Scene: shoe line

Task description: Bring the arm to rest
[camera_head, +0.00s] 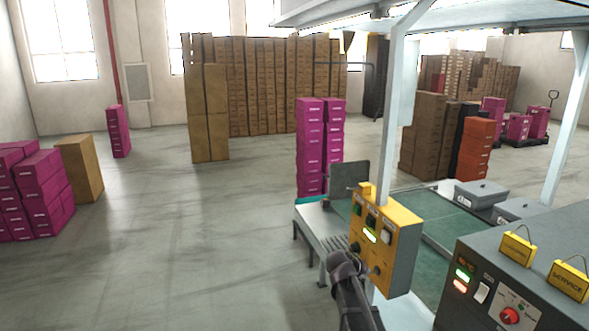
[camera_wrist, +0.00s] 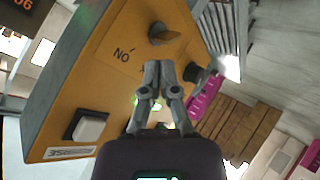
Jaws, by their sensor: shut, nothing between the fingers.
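My gripper (camera_wrist: 159,68) is shut and empty, its two grey fingers together in the wrist view. Behind the fingers is the face of a yellow control panel (camera_wrist: 105,70) with a knob (camera_wrist: 163,34), a white square button (camera_wrist: 90,126) and green lights partly hidden by the fingers. In the head view my dark gripper (camera_head: 345,264) is at the lower left of the yellow control panel (camera_head: 400,235), which stands on the line. I cannot tell whether the gripper touches the panel.
A conveyor line (camera_head: 440,225) with white posts lies to the right, beside a dark grey machine (camera_head: 480,255). Magenta box stacks (camera_head: 310,150) stand behind the line. More magenta boxes (camera_head: 40,185) are at the far left. The floor (camera_head: 190,245) between is clear.

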